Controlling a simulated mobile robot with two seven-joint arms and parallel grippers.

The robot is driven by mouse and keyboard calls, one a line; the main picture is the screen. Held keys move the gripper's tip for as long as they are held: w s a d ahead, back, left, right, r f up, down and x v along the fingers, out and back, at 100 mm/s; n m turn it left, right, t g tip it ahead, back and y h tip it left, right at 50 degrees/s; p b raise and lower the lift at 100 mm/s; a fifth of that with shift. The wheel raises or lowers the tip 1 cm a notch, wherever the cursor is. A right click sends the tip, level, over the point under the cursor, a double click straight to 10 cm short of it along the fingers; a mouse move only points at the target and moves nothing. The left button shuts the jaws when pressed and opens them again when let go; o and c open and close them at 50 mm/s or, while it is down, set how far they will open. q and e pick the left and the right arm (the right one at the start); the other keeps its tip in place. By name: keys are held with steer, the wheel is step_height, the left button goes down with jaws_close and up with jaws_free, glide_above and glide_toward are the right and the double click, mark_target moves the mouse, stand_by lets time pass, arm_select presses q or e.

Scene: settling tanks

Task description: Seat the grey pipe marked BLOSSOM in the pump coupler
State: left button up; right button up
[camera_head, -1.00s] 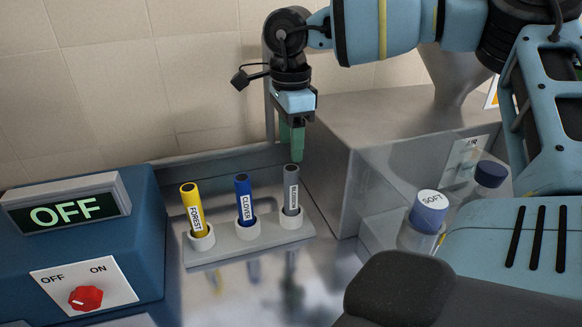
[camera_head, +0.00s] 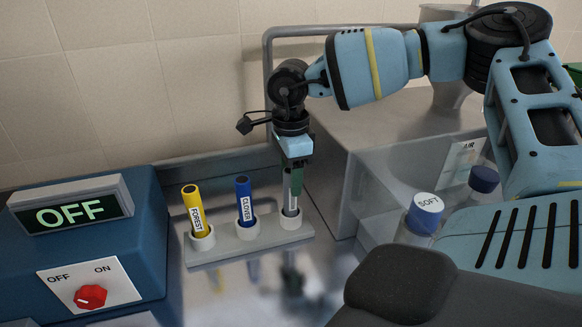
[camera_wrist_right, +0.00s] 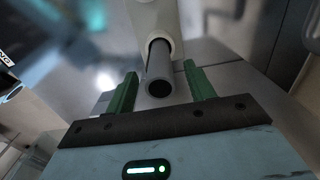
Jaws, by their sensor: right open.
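The grey pipe (camera_head: 290,203) stands upright in the rightmost white socket of a low rack (camera_head: 230,252). Its label is mostly covered by my gripper. My right gripper (camera_head: 293,172) points down over the pipe's top. In the right wrist view, the open green fingers (camera_wrist_right: 160,85) stand on either side of the grey pipe (camera_wrist_right: 158,78), with gaps visible beside it. I cannot make out the pump coupler in either view. My left gripper is not in view.
A yellow FOREST pipe (camera_head: 195,210) and a blue CLOVER pipe (camera_head: 245,203) stand left of the grey one. A blue cabinet with an OFF display (camera_head: 70,213) and red knob (camera_head: 90,296) is at left. A metal box (camera_head: 350,130) and SOFT bottle (camera_head: 424,214) are right.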

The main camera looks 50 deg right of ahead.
steer(key=shift+c, duration=0.3)
jaws_close()
steer(key=shift+r, duration=0.1)
